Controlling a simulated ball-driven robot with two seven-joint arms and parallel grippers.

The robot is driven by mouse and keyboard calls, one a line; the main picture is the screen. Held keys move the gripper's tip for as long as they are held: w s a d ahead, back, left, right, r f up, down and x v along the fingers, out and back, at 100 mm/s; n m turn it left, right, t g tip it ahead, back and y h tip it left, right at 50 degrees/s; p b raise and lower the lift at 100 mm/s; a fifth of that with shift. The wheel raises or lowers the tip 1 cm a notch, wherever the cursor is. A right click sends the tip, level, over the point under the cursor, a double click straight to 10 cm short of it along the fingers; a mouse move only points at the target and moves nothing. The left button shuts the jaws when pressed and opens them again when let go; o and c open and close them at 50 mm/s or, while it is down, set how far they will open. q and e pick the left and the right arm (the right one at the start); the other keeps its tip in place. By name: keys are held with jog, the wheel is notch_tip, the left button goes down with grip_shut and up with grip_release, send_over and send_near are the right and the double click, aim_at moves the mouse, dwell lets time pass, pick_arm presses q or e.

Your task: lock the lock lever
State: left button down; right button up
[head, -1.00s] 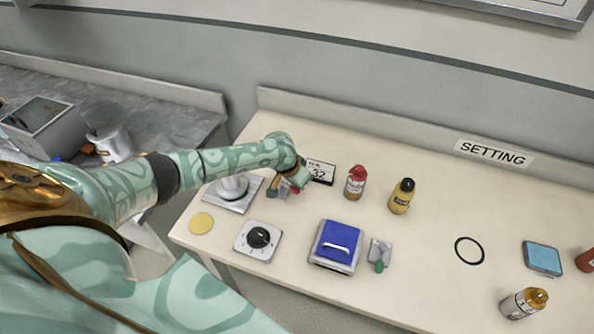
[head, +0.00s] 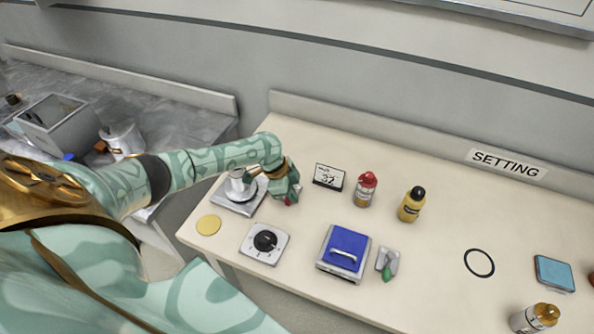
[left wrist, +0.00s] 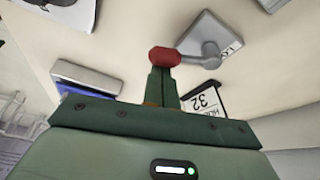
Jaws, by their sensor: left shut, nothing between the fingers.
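The lock lever is a grey base plate (left wrist: 208,42) with a round pivot, a grey arm and a red knob (left wrist: 165,57), clear in the left wrist view. My right gripper is not in view.
A card reading 32 (head: 329,177) stands right of the gripper. A plate with a silver cylinder (head: 237,208) is left; a dial (head: 265,241) and a blue-lidded box (head: 345,247) are nearer. Red (head: 366,190) and yellow (head: 412,205) bottles stand right.

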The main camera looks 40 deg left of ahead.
pick_arm(q)
jog(key=shift+s+a, duration=0.25)
jog(key=shift+a, duration=0.1)
dwell(0.3)
jog(key=shift+r, duration=0.1)
